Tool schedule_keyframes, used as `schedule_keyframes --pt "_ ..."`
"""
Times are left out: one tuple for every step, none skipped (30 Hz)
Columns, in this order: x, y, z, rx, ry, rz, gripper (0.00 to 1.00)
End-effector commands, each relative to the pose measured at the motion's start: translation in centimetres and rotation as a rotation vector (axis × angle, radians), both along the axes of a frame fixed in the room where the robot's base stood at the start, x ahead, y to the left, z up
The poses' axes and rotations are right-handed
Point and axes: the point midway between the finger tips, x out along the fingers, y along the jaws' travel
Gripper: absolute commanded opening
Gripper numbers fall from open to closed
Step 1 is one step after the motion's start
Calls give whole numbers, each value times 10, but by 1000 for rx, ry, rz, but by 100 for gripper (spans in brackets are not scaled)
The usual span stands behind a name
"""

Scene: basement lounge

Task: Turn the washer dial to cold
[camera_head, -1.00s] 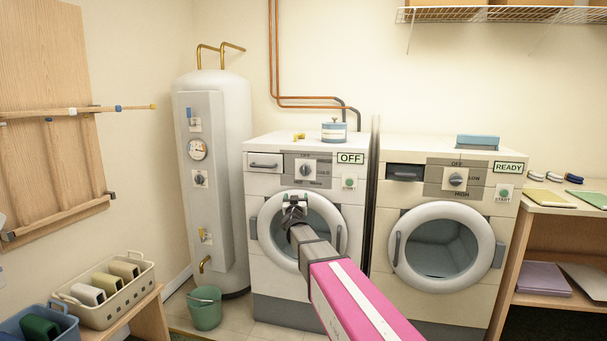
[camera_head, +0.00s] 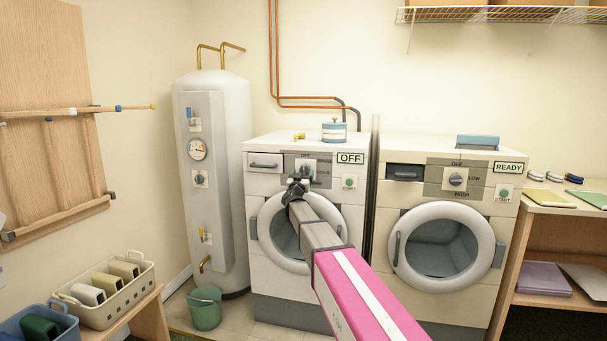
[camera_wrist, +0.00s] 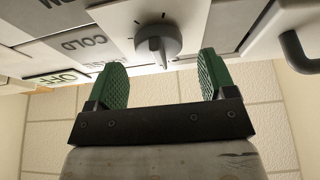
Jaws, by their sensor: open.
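The washer (camera_head: 268,185) stands left of a second machine, and its small display reads OFF. Its grey round dial (camera_wrist: 158,40) sits on a pale panel in the wrist view, with a ridge across its face. A COLD label (camera_wrist: 85,43) lies left of the dial there. I cannot tell which mark the dial points to. My gripper (camera_wrist: 160,72) is open and empty. Its two green fingers are spread to either side, just below the dial in the picture, apart from it. In the head view my gripper (camera_head: 298,180) is in front of the panel and partly hides the dial.
The second machine (camera_head: 440,230) at right has its own dial and a display reading READY. A start button (camera_head: 349,183) is right of the washer dial. The washer's round door (camera_head: 270,240) is below, behind my arm. A tin (camera_head: 334,132) stands on top.

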Motion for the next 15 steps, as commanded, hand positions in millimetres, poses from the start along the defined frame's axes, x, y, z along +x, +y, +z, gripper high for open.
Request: schedule_keyframes --pt "9 -2 3 0 0 0 77" --pt "12 -3 4 0 0 1 77" --pt "15 -4 5 0 0 1 77" --pt "16 -5 6 0 1 1 77" --pt "18 -5 7 0 1 2 77" --pt "19 -6 8 0 1 2 77" --pt "19 -6 8 0 1 2 77" --pt "19 -6 8 0 1 2 77" --pt "19 -7 8 0 1 2 77" --pt "19 -7 8 0 1 2 77" --pt "19 -7 8 0 1 2 77" --pt "18 -6 8 0 1 2 77" --pt "18 -6 8 0 1 2 77" --pt "18 -6 8 0 1 2 74" --pt "18 -6 8 0 1 2 61"
